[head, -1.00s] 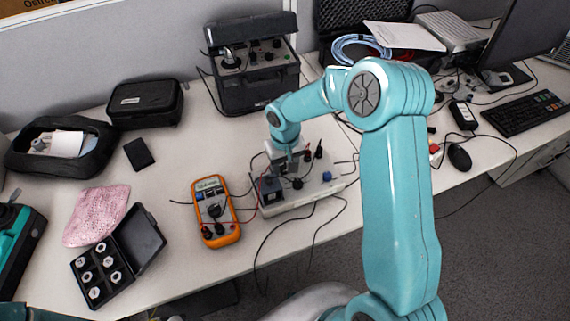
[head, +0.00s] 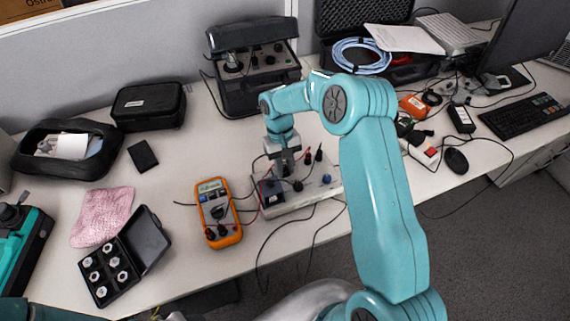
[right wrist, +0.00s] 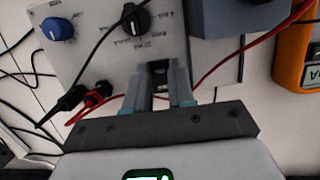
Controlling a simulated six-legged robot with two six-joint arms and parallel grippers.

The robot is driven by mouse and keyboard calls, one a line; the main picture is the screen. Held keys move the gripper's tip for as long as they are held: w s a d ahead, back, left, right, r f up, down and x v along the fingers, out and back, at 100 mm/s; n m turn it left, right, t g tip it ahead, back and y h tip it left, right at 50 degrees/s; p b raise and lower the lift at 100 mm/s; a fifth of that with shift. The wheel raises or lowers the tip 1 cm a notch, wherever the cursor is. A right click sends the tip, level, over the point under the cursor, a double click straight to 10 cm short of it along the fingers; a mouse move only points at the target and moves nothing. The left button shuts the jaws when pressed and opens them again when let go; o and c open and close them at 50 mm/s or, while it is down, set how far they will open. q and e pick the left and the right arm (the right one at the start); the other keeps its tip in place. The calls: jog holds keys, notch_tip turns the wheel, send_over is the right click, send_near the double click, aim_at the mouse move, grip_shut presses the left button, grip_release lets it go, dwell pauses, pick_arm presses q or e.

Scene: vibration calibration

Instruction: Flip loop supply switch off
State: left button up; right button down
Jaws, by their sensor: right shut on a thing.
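The loop supply (head: 318,188) is a pale box on the table, with a blue knob and a black knob on its panel. It also shows in the right wrist view (right wrist: 85,50), with the blue knob (right wrist: 58,29) at left and the black knob (right wrist: 135,19) above the fingers. My right gripper (head: 287,168) points down at the box. In the right wrist view the gripper (right wrist: 160,85) is shut on a small dark switch (right wrist: 158,68) on the panel; the fingers hide part of it. My left gripper is not in view.
An orange multimeter (head: 218,213) stands left of the supply, with red and black leads running close to my right gripper. A dark instrument case (head: 250,85) stands behind. An open black box of metal fittings (head: 147,238) and a pink cloth (head: 100,216) lie at left.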

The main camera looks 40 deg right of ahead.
jog(key=shift+r, duration=0.1)
jog(key=c, duration=1)
grip_release()
jog(key=shift+o, duration=0.2)
jog(key=a+v, duration=0.1)
jog(key=v, duration=1.5)
jog(key=shift+d+r, duration=0.2)
jog(key=shift+d, duration=0.2)
jog(key=shift+r, duration=0.1)
